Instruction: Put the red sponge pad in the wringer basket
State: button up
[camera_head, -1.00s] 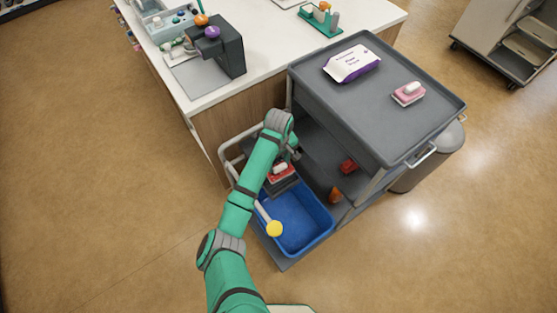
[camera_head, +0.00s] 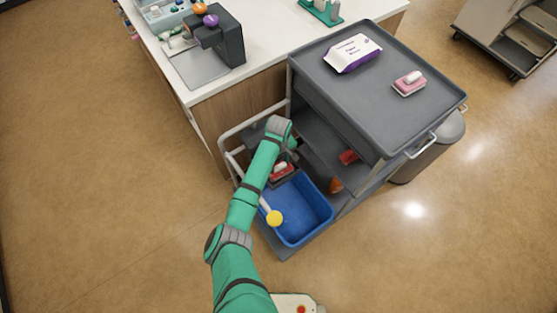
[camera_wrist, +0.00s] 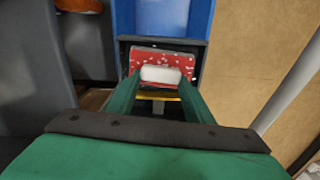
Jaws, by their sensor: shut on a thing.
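The red sponge pad (camera_head: 284,174) has a white grip on top; it also shows in the wrist view (camera_wrist: 180,60). My gripper (camera_wrist: 160,82) is shut on the pad's white grip. The pad is at the mouth of the dark grey wringer basket (camera_wrist: 125,48), framed by its walls. I cannot tell whether it touches the basket floor. The basket sits at the far end of the blue bucket (camera_head: 300,212), low beside the cart. My wrist and arm hide part of the basket in the head view.
A white lever with a yellow knob (camera_head: 274,218) reaches over the bucket. The grey cart (camera_head: 345,95) stands close on the right, with a red item (camera_head: 348,157) and an orange bottle (camera_head: 335,185) on lower shelves. A pink pad (camera_head: 409,84) and wipes pack (camera_head: 352,54) lie on top.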

jog(key=shift+f, duration=0.3)
jog(key=o, duration=1)
jog(key=shift+o, duration=0.2)
jog(key=shift+r, duration=0.1)
jog(key=shift+r, duration=4.4)
